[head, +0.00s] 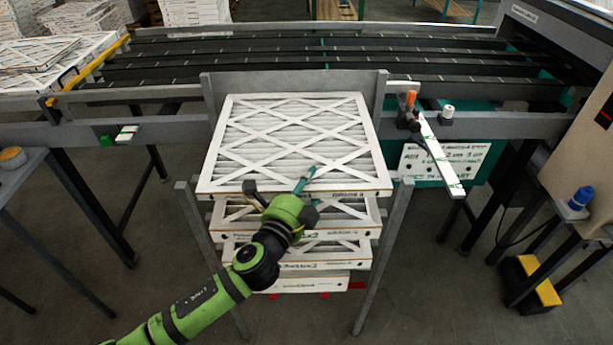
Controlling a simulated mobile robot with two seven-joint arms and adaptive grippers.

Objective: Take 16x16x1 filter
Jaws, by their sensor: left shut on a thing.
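A stack of white pleated filters with cardboard frames and criss-cross strips stands in a grey rack (292,81) in the middle. The top filter (297,128) lies flat and is the largest in view. Below it, the front edges of a second filter (345,222), a third filter (340,252) and a lower one (310,284) show. Printing on the edges is too small to read. My left gripper (283,190) is at the front edge of the top filter, shut on that edge. Its arm partly hides the filters below. My right gripper is not in view.
A dark belt conveyor (330,62) runs behind the rack. More filters (40,55) are piled at the left back. A white strip (437,152) and a teal-and-white box (440,165) are right of the rack. A yellow-black step (530,283) stands on the right floor.

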